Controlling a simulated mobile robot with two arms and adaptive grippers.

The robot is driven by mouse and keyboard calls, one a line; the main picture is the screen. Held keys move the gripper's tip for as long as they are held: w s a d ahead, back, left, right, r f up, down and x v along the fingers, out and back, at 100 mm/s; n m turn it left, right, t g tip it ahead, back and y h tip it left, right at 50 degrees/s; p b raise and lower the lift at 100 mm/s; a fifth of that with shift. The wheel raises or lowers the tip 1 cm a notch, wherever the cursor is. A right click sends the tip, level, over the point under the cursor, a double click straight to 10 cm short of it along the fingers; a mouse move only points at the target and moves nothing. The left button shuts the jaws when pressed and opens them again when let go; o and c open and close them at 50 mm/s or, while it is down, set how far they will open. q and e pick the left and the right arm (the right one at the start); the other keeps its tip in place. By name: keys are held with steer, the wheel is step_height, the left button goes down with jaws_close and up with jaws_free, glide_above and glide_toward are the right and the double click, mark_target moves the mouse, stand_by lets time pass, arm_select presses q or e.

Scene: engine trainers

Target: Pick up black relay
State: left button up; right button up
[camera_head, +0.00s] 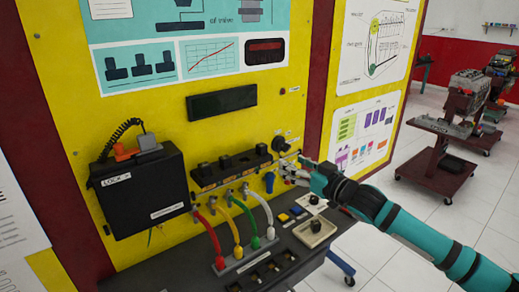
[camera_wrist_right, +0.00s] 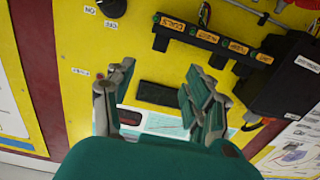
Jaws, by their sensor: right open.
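A black rail (camera_head: 236,170) with orange labels is fixed to the yellow board. Small black blocks stand up from it, one of them a black relay-like block (camera_head: 225,161); I cannot tell for certain which block is the relay. The rail also shows in the right wrist view (camera_wrist_right: 212,40), at the top. My right gripper (camera_head: 287,165) is just right of the rail, near the black round knob (camera_head: 282,144). In the right wrist view its fingers (camera_wrist_right: 160,82) are spread apart, with nothing between them. My left gripper is out of view.
Red, yellow, green and white cables (camera_head: 236,252) arch below the rail. A black box (camera_head: 145,190) hangs at left. A dark shelf (camera_head: 190,262) below bears a beige tray (camera_head: 315,231) and small coloured blocks. A dark display (camera_head: 222,102) is above the rail.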

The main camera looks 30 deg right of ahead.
steer(key=p, duration=0.3)
glide_toward(265, 146)
steer(key=w, duration=0.5)
steer(key=shift+a+f, duration=0.3)
steer(key=shift+w+a+f, duration=0.1)
steer(key=shift+w+f, duration=0.1)
steer(key=shift+w, duration=0.4)
steer(key=shift+w+r+p, duration=0.25)
steer(key=shift+w+p, duration=0.2)
steer(key=shift+p, duration=0.15)
steer(key=w+p, duration=0.2)
steer(key=w, duration=0.1)
steer(key=shift+w+a, duration=0.15)
steer(key=shift+w, duration=0.1)
steer(key=shift+w+f, duration=0.3)
steer(key=shift+w, duration=0.2)
steer(key=shift+s, duration=0.15)
steer(key=shift+c, duration=0.9)
jaws_close()
